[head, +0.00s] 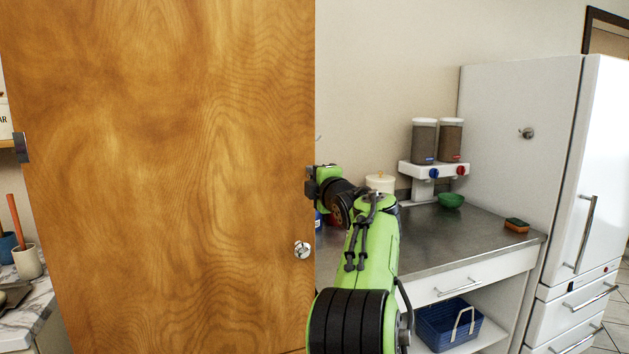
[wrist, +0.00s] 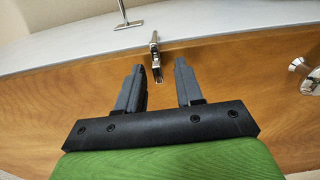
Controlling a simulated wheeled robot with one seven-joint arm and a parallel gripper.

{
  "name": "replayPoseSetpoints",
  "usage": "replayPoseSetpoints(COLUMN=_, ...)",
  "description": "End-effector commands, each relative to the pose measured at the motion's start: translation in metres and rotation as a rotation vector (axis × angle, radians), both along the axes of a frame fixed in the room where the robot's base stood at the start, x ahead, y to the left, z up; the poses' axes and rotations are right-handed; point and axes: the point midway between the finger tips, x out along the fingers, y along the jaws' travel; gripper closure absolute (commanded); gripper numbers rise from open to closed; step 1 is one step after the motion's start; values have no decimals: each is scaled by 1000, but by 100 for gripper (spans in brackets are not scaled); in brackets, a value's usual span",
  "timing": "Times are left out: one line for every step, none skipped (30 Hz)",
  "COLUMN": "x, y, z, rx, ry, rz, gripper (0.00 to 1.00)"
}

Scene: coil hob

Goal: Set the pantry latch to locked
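The wooden door (head: 170,170) fills the left of the head view. A small metal latch (wrist: 156,58) sits at the door's edge in the wrist view, reaching from the pale strip onto the wood. My gripper (wrist: 160,66) is open, with one dark finger on each side of the latch in the picture. Nothing is seen held, and I cannot tell whether the fingers touch the latch. In the head view my gripper (head: 314,182) is at the door's right edge, and the latch is not clearly visible there. Which position the latch is set to is unclear.
A round door knob (head: 302,250) sits below my gripper. A metal bar handle (wrist: 126,18) lies beyond the door edge in the wrist view. Right of my arm are a counter (head: 440,238) with dispensers (head: 437,142), a green bowl (head: 451,200) and a sponge (head: 516,225).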

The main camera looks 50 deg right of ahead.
Motion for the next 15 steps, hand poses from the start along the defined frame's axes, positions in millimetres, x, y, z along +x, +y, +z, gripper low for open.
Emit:
replayPoseSetpoints(x=0, y=0, z=0, rx=-1, ry=-1, rz=0, gripper=64)
replayPoseSetpoints(x=0, y=0, z=1, rx=-1, ry=-1, rz=0, gripper=64)
replayPoseSetpoints(x=0, y=0, z=1, rx=-1, ry=-1, rz=0, gripper=64)
replayPoseSetpoints(x=0, y=0, z=1, rx=-1, ry=-2, rz=0, gripper=64)
replayPoseSetpoints(x=0, y=0, z=1, rx=-1, ry=-2, rz=0, gripper=64)
replayPoseSetpoints(x=0, y=0, z=1, rx=-1, ry=-2, rz=0, gripper=64)
replayPoseSetpoints(x=-1, y=0, z=1, rx=-1, ry=-2, rz=0, gripper=64)
replayPoseSetpoints(x=-2, y=1, z=1, rx=-2, ry=-3, rz=-1, gripper=64)
replayPoseSetpoints(x=-5, y=3, z=1, rx=-2, ry=-3, rz=-2, gripper=64)
replayPoseSetpoints(x=-9, y=5, z=1, rx=-2, ry=-3, rz=-2, gripper=64)
replayPoseSetpoints(x=-13, y=7, z=0, rx=-2, ry=-3, rz=-3, gripper=64)
replayPoseSetpoints(x=-21, y=12, z=0, rx=0, ry=-4, rz=-2, gripper=64)
replayPoseSetpoints(x=-28, y=16, z=-1, rx=0, ry=-6, rz=-2, gripper=64)
replayPoseSetpoints(x=-35, y=20, z=0, rx=-2, ry=-5, rz=-4, gripper=64)
replayPoseSetpoints(x=-45, y=26, z=0, rx=0, ry=-6, rz=-3, gripper=64)
